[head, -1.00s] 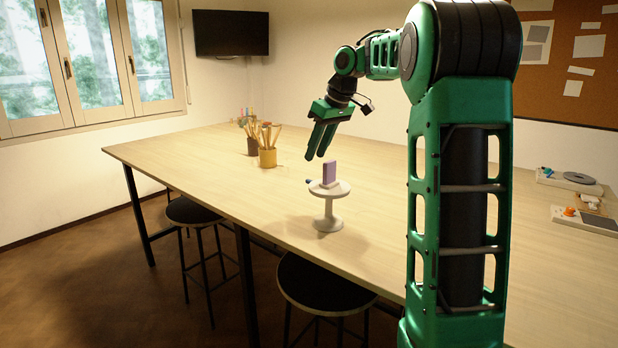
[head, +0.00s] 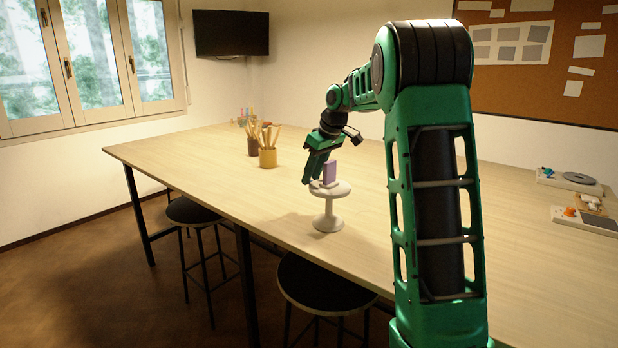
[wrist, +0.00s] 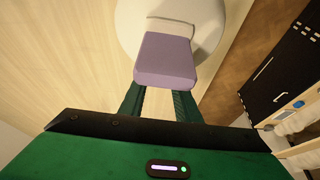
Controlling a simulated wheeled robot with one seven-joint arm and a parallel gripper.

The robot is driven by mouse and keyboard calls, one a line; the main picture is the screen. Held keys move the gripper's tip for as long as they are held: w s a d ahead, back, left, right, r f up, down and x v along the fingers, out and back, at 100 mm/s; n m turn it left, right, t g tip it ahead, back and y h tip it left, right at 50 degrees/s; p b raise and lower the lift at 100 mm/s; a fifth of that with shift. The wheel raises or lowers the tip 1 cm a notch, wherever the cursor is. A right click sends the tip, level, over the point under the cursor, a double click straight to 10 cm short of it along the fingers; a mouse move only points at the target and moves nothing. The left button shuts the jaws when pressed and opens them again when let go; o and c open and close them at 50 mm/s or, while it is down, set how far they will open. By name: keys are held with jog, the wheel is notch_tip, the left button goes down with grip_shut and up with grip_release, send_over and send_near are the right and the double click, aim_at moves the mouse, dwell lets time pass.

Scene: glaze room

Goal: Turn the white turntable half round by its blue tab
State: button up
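The white turntable (head: 330,222) stands on the table on its round foot. An upright purple block (head: 329,172) rides on top of it. The wrist view shows the block (wrist: 167,62) close up and part of the white disc (wrist: 130,22) behind it. My gripper (head: 312,180) points down at the disc's left rim, beside the block. Its two green fingers show apart in the wrist view, with a gap between them, and their tips are hidden behind the block. The blue tab is hidden in both current views; I cannot tell whether the fingers are around it or touching it.
Pencil pots stand farther back, a yellow one (head: 268,158) and a dark one (head: 253,146). Small devices (head: 570,180) lie at the table's right. Black stools (head: 325,287) stand along the near edge. The wooden tabletop (head: 200,160) around the turntable is clear.

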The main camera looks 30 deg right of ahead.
jog(key=shift+f, duration=0.15)
jog(key=shift+c, duration=0.6)
grip_shut()
jog(key=shift+a, duration=0.35)
jog(key=shift+d, duration=0.25)
jog(key=shift+d, duration=0.15)
